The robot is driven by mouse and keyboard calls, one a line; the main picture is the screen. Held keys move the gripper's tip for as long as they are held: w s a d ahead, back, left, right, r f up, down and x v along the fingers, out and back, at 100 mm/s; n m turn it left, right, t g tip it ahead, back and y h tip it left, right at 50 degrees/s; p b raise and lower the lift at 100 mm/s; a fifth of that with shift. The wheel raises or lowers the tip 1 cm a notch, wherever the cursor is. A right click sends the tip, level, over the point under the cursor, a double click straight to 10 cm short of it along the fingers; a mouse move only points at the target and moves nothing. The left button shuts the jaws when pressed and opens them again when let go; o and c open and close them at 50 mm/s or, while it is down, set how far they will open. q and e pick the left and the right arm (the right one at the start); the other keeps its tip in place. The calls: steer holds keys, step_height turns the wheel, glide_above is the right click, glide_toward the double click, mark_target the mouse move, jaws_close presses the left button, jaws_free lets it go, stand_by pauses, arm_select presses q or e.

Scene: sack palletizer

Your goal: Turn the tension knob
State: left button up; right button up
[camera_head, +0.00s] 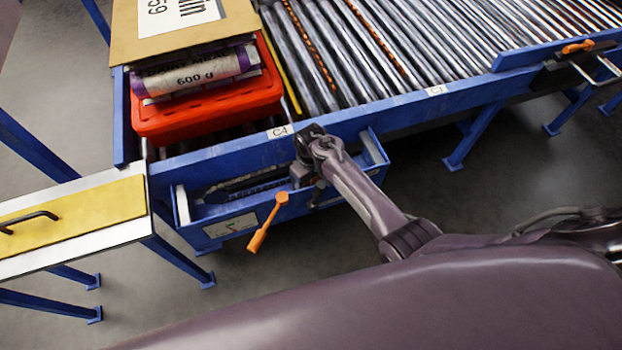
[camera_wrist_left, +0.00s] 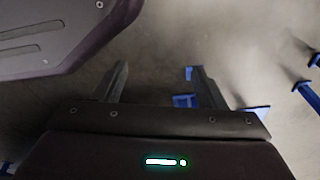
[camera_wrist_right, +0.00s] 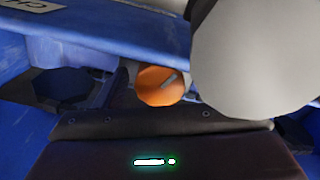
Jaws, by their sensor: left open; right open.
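The tension knob (camera_wrist_right: 160,86) is a round orange knob with a grey pointer mark, below a blue rail in the right wrist view. It lies between the finger lines of my right gripper (camera_wrist_right: 166,92), which is open. A large pale grey rounded shape covers the right finger there, and I cannot tell if the fingers touch the knob. In the head view my right gripper (camera_head: 303,172) is at the blue conveyor's front side, and the knob is hidden. My left gripper (camera_wrist_left: 160,82) is open and empty above the floor, outside the head view.
An orange lever (camera_head: 267,223) hangs beside the blue open box (camera_head: 208,234) under the conveyor's front rail. A red crate (camera_head: 205,112) with sacks stands on the rollers (camera_head: 335,50). A yellow panel with a black handle (camera_head: 30,218) is at left. Blue legs stand on the floor.

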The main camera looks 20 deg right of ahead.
steer(key=shift+c, duration=0.5)
steer(key=c, duration=0.9)
steer(key=shift+r, duration=0.1)
steer(key=m+p, duration=0.2)
steer(key=m, duration=0.1)
steer(key=shift+m+p, duration=0.35)
steer(key=shift+m, duration=0.35)
arm_select(q)
steer(key=s, duration=0.1)
steer(key=s+f, duration=0.1)
steer(key=s, duration=0.1)
steer(key=s+a, duration=0.1)
steer(key=s, duration=0.1)
steer(key=shift+s+f, duration=0.1)
steer(key=shift+f, duration=0.15)
arm_select(e)
steer(key=o, duration=1)
